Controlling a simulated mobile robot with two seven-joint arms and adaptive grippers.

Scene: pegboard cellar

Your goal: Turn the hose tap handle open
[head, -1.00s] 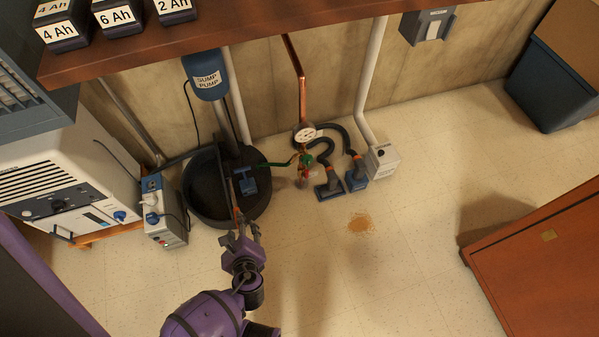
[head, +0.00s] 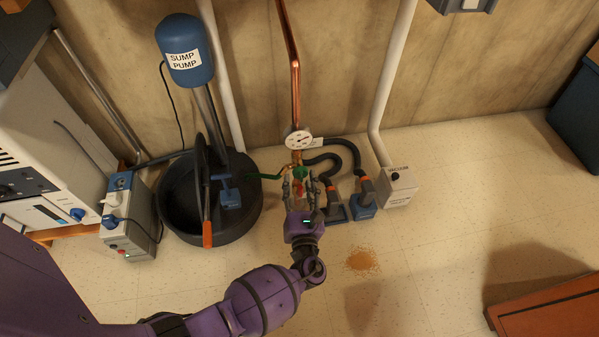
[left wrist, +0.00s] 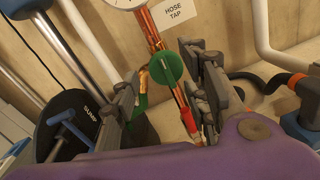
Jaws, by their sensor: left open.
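The hose tap has a round green handle (left wrist: 167,67) on a copper pipe (head: 294,85), under a white dial gauge (head: 298,139). A label reading HOSE TAP (left wrist: 175,9) is on the wall beside it. The handle also shows small in the head view (head: 300,172), partly covered by my fingers. My left gripper (head: 299,184) is open at the tap. In the left wrist view its fingers (left wrist: 165,82) stand on either side of the green handle. I cannot tell whether they touch it. A red part (left wrist: 189,121) shows below the handle. My right gripper is not in view.
A black sump basin (head: 245,215) with a blue sump pump (head: 185,52) stands left of the tap. A brown stain (head: 361,261) marks the open floor in front.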

